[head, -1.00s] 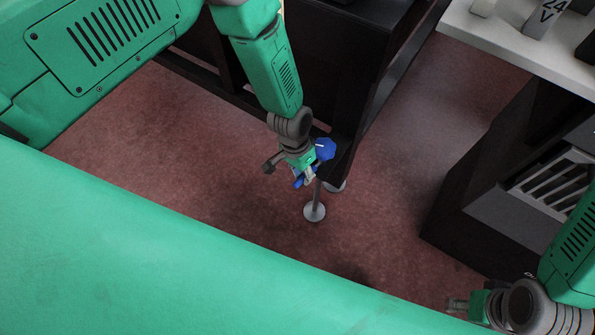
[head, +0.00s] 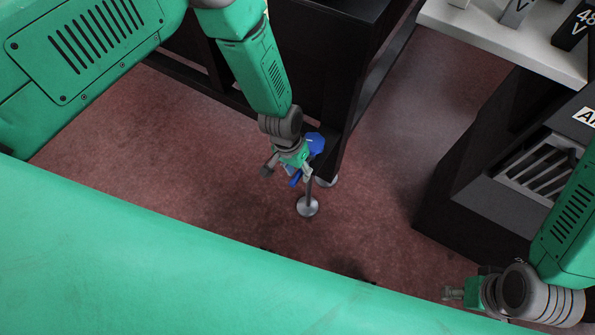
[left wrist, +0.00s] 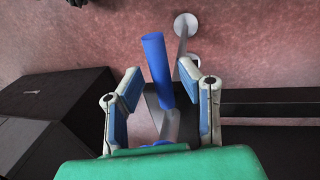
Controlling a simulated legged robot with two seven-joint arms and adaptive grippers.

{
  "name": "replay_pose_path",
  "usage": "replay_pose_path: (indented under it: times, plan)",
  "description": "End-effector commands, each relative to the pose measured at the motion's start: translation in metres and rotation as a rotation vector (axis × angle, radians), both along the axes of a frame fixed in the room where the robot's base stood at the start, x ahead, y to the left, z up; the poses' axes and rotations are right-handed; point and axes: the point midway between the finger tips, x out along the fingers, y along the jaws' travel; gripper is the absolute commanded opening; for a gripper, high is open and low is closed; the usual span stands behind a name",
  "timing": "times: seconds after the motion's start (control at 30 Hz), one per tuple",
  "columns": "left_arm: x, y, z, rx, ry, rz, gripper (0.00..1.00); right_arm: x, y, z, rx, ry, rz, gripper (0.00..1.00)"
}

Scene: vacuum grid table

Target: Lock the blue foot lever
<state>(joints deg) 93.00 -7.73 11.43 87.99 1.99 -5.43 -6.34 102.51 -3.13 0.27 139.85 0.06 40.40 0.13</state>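The blue foot lever (head: 295,179) sticks out low beside the dark table's leg, near a blue knob-like part (head: 316,144). In the left wrist view the lever (left wrist: 156,68) is a blue bar on a grey rod. My left gripper (head: 288,172) is at the lever, partly hiding it. In the left wrist view its two fingers (left wrist: 161,80) are spread on either side of the bar, with gaps on both sides. My right gripper (head: 452,293) is at the lower right, away from the lever; its fingers are too small to read.
A round silver foot (head: 308,207) stands on the reddish floor below the lever. The dark table (head: 330,60) rises behind my left gripper. A dark cabinet with a slotted grey top (head: 470,215) and a white tabletop (head: 500,38) are at the right. Floor between them is clear.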

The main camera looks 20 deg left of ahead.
Motion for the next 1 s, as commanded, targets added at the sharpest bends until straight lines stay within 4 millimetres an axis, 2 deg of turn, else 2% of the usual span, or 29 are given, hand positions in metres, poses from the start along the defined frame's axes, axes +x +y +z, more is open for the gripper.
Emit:
replay_pose_path:
  times: [0.27, 0.4, 0.57, 0.8, 1.0]
  plan:
    - [-0.001, 0.0, -0.002, 0.001, 0.003, -0.003, 0.37, 0.0, 0.0, 0.0, 0.0, 0.0, 0.0, 0.37]
    - [0.0, 0.002, 0.005, 0.001, 0.002, -0.003, 0.37, -0.002, 0.0, 0.001, 0.0, -0.003, 0.0, 0.37]
    - [0.001, 0.007, 0.032, 0.0, 0.002, -0.002, 0.37, -0.002, 0.0, 0.001, 0.0, -0.003, 0.0, 0.37]
    - [0.004, 0.017, 0.082, 0.0, 0.001, -0.001, 0.37, -0.002, 0.0, 0.001, 0.0, -0.003, 0.0, 0.37]
    - [0.005, 0.022, 0.108, 0.001, 0.003, -0.002, 0.37, -0.002, 0.0, 0.0, 0.0, -0.003, 0.0, 0.37]
